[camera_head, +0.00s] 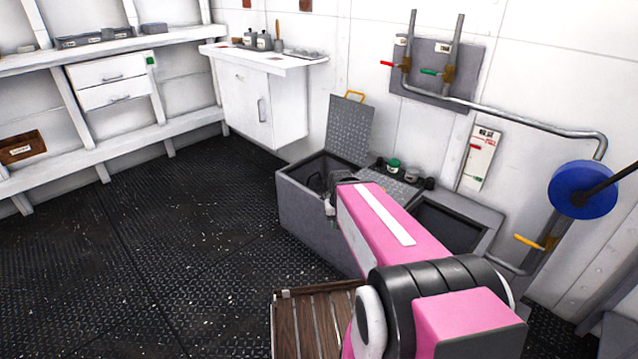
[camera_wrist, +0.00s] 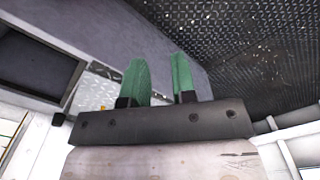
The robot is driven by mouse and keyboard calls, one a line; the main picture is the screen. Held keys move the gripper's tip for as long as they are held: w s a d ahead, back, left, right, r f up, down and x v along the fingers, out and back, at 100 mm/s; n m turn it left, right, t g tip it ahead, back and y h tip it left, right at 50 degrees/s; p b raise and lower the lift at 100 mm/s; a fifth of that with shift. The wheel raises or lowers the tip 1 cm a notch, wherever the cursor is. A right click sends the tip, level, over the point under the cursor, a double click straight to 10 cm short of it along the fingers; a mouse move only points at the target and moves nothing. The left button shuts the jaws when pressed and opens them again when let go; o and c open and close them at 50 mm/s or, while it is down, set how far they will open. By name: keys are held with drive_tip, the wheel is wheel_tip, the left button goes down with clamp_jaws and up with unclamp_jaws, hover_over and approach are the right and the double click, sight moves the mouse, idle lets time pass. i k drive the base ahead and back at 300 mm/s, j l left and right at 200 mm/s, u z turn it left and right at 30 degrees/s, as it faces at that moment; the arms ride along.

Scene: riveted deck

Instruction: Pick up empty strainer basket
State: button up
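I cannot clearly pick out the strainer basket in either view. A dark shape (camera_head: 318,181) shows inside the left opening of the grey deck box (camera_head: 318,222); it is too small and dark to name. The box's left lid (camera_head: 350,130) stands raised against the wall. In the wrist view, my gripper (camera_wrist: 161,72) has two green fingers standing apart with nothing visible between them. The grey box side lies beyond them. In the head view, my pink arm reaches over the box and hides part of it, and the fingers cannot be made out.
The box's right opening (camera_head: 447,228) is also uncovered. Small jars (camera_head: 393,165) stand on the box top between the openings. A brown slatted grate (camera_head: 312,322) lies in front. Pipes and a blue wheel (camera_head: 583,190) are at right. The dark deck (camera_head: 150,255) at left is clear.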

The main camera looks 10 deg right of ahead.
sight(316, 182)
drive_tip(key=i+j+u, duration=0.85)
drive_tip(key=i+u, duration=0.15)
drive_tip(key=i+j, duration=0.1)
drive_tip(key=i, duration=0.4)
drive_tip(key=i+j, duration=0.1)
drive_tip(key=i, duration=0.35)
drive_tip(key=i+z, duration=0.25)
drive_tip(key=z, duration=0.25)
drive_tip(key=i+j+z, duration=0.1)
drive_tip(key=z, duration=0.35)
drive_tip(key=i+j+z, duration=0.25)
drive_tip(key=z, duration=0.25)
drive_tip(key=i+j+z, duration=0.2)
drive_tip(key=z, duration=0.3)
drive_tip(key=i+j+z, duration=0.1)
drive_tip(key=j+z, duration=0.35)
drive_tip(key=i+j+z, duration=0.1)
drive_tip(key=j+z, duration=0.15)
drive_tip(key=z, duration=0.25)
drive_tip(key=j+z, duration=0.3)
drive_tip(key=z, duration=0.15)
